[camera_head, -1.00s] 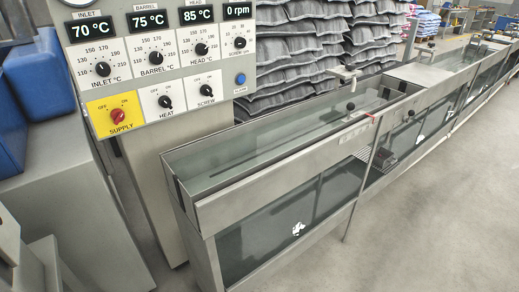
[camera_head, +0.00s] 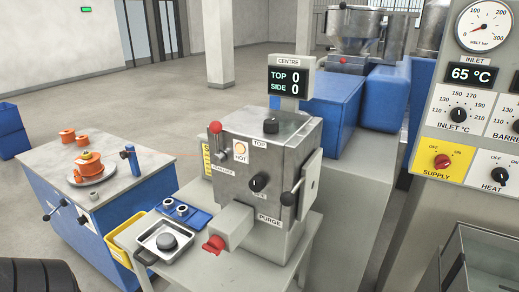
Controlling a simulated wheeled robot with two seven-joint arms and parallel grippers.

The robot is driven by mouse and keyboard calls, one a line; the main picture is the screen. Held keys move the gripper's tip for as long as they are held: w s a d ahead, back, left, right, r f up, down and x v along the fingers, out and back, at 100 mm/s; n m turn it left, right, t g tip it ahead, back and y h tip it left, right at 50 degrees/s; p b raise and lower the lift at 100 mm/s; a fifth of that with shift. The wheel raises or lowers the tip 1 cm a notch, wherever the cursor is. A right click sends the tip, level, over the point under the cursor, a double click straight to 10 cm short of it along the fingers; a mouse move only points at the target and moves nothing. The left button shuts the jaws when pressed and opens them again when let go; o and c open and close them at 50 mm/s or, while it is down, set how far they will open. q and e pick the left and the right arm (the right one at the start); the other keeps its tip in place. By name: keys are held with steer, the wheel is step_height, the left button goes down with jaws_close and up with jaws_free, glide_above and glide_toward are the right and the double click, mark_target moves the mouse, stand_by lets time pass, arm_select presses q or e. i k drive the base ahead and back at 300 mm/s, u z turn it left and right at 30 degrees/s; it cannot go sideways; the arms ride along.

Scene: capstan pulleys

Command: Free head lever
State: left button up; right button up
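The steel head box (camera_head: 262,165) stands on a grey stand in the middle of the view. A lever with a black ball end (camera_head: 290,199) sits at its right side, beside an upright pale plate (camera_head: 309,183). A second lever with a red ball (camera_head: 215,128) rises at its left edge. Dark knobs sit on its top and front, marked TOP and SIDE. A HOT lamp (camera_head: 240,151) glows amber. The PURGE block (camera_head: 235,222) juts out at the front with a red end. I cannot tell which lever the task names. Neither of my grippers is in view.
A display (camera_head: 290,82) above the box reads TOP 0 and SIDE 0. A steel pan (camera_head: 167,241) and a blue tray (camera_head: 183,211) lie at left. A blue cabinet (camera_head: 90,195) carries orange parts. The control panel (camera_head: 470,122) is at right. Open floor lies behind.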

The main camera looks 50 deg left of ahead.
mark_target(218, 158)
steer(key=u, duration=1.55)
